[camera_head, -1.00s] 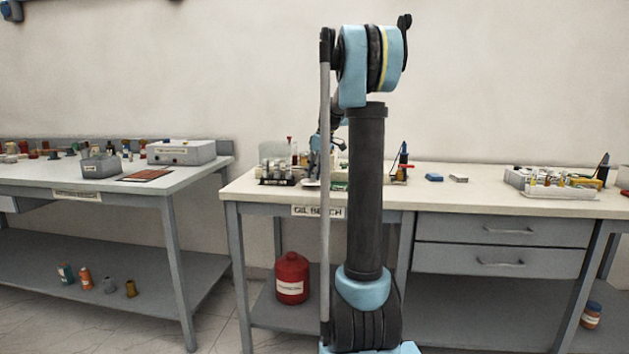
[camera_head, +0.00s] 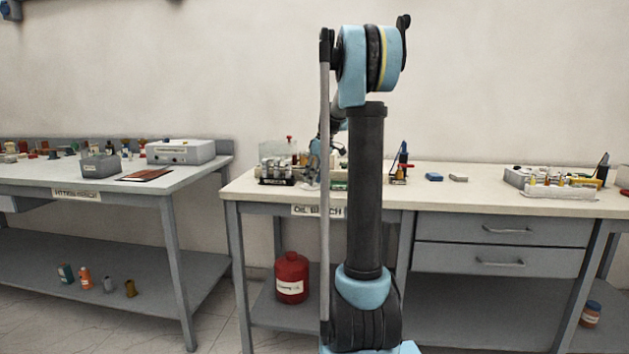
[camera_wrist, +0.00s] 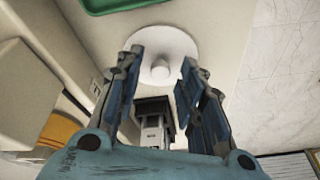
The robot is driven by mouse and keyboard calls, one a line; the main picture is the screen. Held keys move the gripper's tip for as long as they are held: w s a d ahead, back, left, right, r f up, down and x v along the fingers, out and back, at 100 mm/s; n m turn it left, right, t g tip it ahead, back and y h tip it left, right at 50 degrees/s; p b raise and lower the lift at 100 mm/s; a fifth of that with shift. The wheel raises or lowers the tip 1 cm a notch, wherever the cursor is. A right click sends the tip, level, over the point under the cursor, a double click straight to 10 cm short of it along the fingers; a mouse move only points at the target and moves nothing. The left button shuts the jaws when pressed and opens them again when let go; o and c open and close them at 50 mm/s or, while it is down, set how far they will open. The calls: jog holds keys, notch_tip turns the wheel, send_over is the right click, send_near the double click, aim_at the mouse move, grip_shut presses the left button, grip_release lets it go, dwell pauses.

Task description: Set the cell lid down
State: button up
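The cell lid, a round white disc (camera_wrist: 168,42) with a small knob in its middle, shows at the top centre of the wrist view. My gripper (camera_wrist: 161,66) has its two fingers spread on either side of the knob, with visible gaps to it. I see no finger touching the lid. In the head view my gripper (camera_head: 314,163) is small and low over the left part of the oil bench, partly hidden by my own arm. The lid cannot be made out clearly there.
The oil bench (camera_head: 480,185) carries a rack of small bottles (camera_head: 277,172) left of my gripper. A blue block (camera_head: 434,177) and a tray of parts (camera_head: 558,190) lie to the right. A green tray edge (camera_wrist: 115,4) is close to the lid.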

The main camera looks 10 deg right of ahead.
jog(key=v, duration=1.2)
jog(key=s+a+f+m+h, duration=0.1)
jog(key=s+f, duration=0.1)
jog(key=s, duration=0.5)
jog(key=s+a+f+m, duration=0.2)
jog(key=s+f, duration=0.1)
jog(key=s, duration=0.4)
jog(key=s+f+m+h, duration=0.2)
jog(key=s+f+m, duration=0.4)
jog(key=s+f, duration=1.9)
jog(key=s, duration=0.3)
jog(key=shift+t, duration=0.3)
jog(key=shift+s, duration=0.1)
jog(key=shift+w+f, duration=0.2)
jog(key=shift+w, duration=0.35)
